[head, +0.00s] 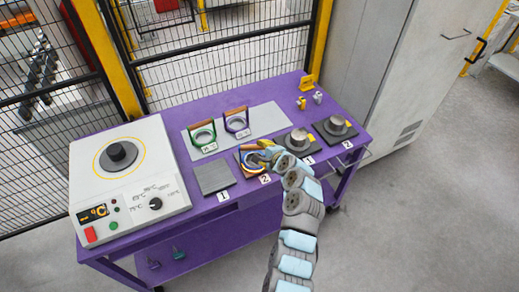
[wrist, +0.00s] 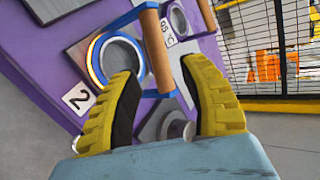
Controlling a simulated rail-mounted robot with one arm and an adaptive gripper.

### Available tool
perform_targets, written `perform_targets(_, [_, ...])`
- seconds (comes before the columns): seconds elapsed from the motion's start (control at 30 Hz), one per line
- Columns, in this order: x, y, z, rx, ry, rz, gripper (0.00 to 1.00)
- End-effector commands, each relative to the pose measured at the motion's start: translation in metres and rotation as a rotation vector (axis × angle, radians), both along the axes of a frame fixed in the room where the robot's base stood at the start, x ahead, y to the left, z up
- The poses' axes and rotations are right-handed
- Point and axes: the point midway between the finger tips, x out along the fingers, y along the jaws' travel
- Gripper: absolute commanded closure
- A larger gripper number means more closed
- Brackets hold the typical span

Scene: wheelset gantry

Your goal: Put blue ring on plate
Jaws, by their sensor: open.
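The blue ring (head: 248,168) with a wooden handle lies at the dark square plate labelled 2, at the table's front middle. In the wrist view the blue ring (wrist: 90,62) shows over that plate (wrist: 78,52), with its handle upright. My gripper (head: 266,153) is at the handle in the head view and partly hides the ring. In the wrist view my gripper (wrist: 160,75) is open, with the wooden handle (wrist: 155,50) between its yellow fingertips. I cannot tell whether either finger touches it. An empty dark plate (head: 213,178) labelled 1 lies to the left.
Green (head: 202,135) and purple (head: 237,122) handled rings sit on a light grey sheet (head: 265,120) behind. A heater (head: 160,190) with a control panel stands at left. Metal cylinders (head: 299,138) (head: 337,124) stand on dark plates at right. A fence and cabinet (head: 370,70) border the table.

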Motion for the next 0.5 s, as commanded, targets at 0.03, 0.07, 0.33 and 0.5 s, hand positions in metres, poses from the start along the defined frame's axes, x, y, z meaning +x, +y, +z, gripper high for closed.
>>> perform_targets(0.03, [-0.003,-0.002,0.003,0.000,-0.003,-0.002,0.56])
perform_targets(0.07, [-0.005,-0.003,0.004,0.000,-0.002,-0.001,0.56])
perform_targets(0.33, [-0.025,-0.012,0.016,0.002,0.001,-0.001,0.56])
perform_targets(0.5, [-0.033,-0.017,0.023,0.000,-0.001,0.000,0.56])
